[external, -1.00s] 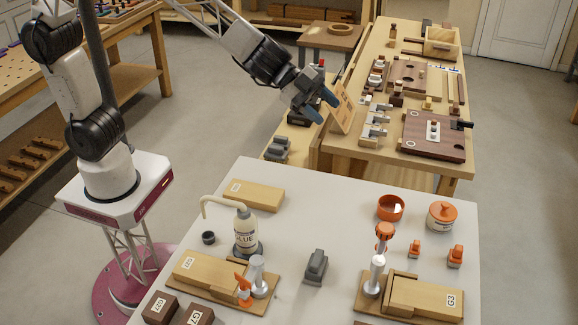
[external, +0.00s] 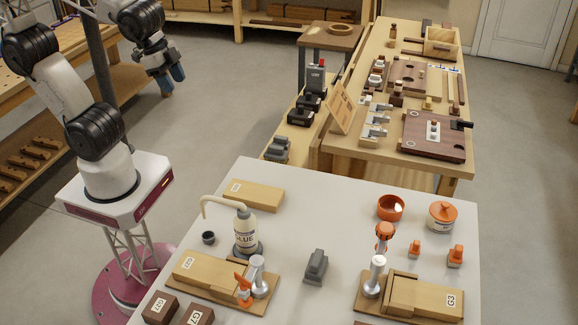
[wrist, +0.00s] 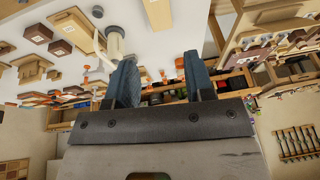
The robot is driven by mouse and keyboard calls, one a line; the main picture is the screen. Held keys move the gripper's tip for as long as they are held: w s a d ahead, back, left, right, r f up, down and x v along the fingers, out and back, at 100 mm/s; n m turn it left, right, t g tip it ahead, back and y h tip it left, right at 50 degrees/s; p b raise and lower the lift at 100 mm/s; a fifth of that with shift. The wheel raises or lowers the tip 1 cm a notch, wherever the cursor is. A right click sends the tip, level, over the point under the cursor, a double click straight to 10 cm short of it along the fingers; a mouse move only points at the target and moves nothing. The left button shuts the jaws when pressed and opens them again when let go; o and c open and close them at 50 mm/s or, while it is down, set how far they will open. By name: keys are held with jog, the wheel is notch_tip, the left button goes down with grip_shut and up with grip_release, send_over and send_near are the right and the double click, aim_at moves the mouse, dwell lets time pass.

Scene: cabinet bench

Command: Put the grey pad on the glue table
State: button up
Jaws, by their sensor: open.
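My gripper (external: 172,80) is open and empty, held up in the air near my base at the upper left, far from the white table. In the wrist view, its two blue fingers stand apart with nothing between them (wrist: 161,85). A grey block with a raised grip (external: 316,266) stands on the white glue table (external: 335,205), near its middle. Similar grey pieces (external: 277,149) sit on the low wooden shelf beside the workbench; I cannot tell which one is the grey pad. The glue bottle (external: 246,232) stands on the left of the white table; it also shows in the wrist view (wrist: 114,42).
The white table also carries a wooden block (external: 254,195), clamped boards marked G1 and G3, an orange bowl (external: 390,207) and a lidded pot (external: 442,216). The wooden workbench (external: 400,165) behind is crowded. Bare table lies around the grey block.

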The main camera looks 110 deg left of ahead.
jog(key=shift+g+h, duration=0.5)
jog(key=shift+g, duration=0.1)
jog(key=s, duration=0.1)
jog(key=s+d, duration=0.1)
jog(key=s, duration=0.1)
jog(key=s+f, duration=0.1)
jog(key=shift+s+d, duration=0.25)
jog(key=shift+s, duration=0.15)
